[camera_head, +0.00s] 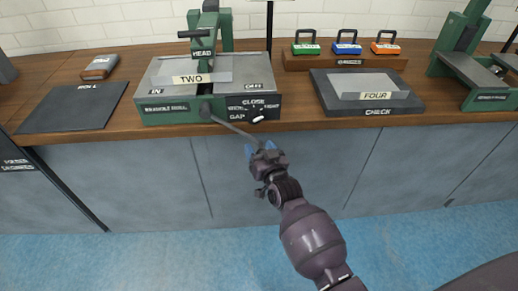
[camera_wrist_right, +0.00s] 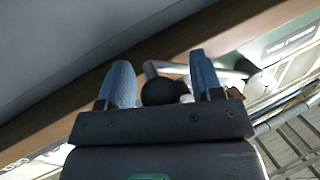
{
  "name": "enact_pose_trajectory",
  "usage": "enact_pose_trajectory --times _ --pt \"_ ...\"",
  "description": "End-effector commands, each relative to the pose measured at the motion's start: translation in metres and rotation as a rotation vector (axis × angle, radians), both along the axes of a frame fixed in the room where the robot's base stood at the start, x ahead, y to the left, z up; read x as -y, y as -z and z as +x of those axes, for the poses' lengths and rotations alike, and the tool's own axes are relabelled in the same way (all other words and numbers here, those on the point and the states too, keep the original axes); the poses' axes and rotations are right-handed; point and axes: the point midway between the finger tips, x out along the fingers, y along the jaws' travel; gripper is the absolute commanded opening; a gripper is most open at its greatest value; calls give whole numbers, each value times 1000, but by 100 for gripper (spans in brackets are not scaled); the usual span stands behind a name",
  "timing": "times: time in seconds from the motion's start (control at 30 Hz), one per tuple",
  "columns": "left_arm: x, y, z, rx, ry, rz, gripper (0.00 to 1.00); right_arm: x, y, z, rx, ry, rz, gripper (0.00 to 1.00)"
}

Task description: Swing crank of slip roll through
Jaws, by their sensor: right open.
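The slip roll (camera_head: 165,115) is a green machine with a flat grey top on the wooden bench. Its crank (camera_head: 232,129) is a thin grey rod running from a dark hub at the machine's front, down and right past the bench edge. My right gripper (camera_head: 262,149) is at the outer end of the crank, with its blue fingers open. The knob is hidden in the head view. My left gripper is not in view.
A dark mat marked ROLL (camera_head: 70,108) is at left. A plate marked FOUR (camera_head: 372,95) lies on the CHECK pad (camera_head: 340,105) at right. Grey cabinet fronts (camera_head: 100,180) stand below the bench edge.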

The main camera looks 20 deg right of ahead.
Motion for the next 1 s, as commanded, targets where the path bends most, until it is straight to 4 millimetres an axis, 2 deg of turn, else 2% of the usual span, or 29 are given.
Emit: enact_pose_trajectory --times 0.3,0.6,0.7,1.0 --pt "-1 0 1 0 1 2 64 0 -1 1 1 0 0 58" --pt "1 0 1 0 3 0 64 0 -1 1 0 -1 0 12" --pt "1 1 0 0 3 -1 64 -1 -1 1 0 -1 0 0" --pt "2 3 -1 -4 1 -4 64 1 2 1 2 -3 12 0"
